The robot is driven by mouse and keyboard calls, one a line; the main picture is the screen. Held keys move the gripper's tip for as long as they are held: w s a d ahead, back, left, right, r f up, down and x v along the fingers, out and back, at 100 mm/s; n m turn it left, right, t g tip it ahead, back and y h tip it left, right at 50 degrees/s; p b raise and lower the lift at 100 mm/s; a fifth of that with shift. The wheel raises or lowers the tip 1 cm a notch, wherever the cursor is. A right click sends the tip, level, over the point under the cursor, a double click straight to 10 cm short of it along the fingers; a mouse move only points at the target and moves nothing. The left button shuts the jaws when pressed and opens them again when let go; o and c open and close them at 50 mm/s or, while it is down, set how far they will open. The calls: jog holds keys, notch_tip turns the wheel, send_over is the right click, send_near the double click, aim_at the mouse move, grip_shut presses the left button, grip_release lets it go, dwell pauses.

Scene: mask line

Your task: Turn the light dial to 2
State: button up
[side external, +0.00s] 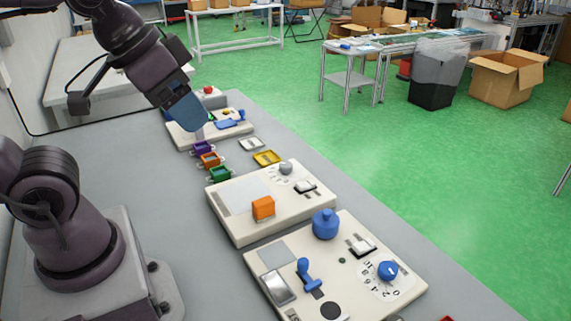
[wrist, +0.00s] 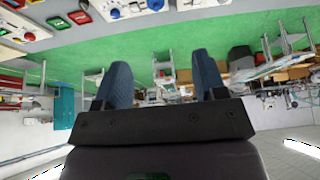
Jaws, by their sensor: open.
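A blue dial knob (side external: 387,270) sits on a white numbered face at the right of the nearest cream panel (side external: 420,284). The number it points to is too small to read surely. A grey knob (side external: 286,168), also with marks around it, is on the middle panel (side external: 240,232). I cannot tell from the labels which is the light dial. My gripper (side external: 190,116) is over the far panel, well away from both knobs. In the wrist view its two blue fingers (wrist: 163,72) are spread apart with nothing between them.
The near panel also has a blue round knob (side external: 326,225), a blue lever (side external: 307,274) and a white switch (side external: 362,246). An orange block (side external: 263,208) stands on the middle panel. Several small coloured trays, including a green one (side external: 219,174), lie between the middle and far panels.

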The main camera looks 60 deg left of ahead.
notch_tip(320, 180, down, 3)
jog(key=w+a+n+g, duration=0.1)
jog(key=w+a+g, duration=0.1)
jog(key=w, duration=0.1)
jog(key=m+g, duration=0.4)
jog(key=m, duration=0.8)
send_near(286, 164)
jog(key=shift+n, duration=0.3)
notch_tip(286, 164, down, 9)
jog(key=shift+s+f, duration=0.15)
jog(key=c, duration=0.9)
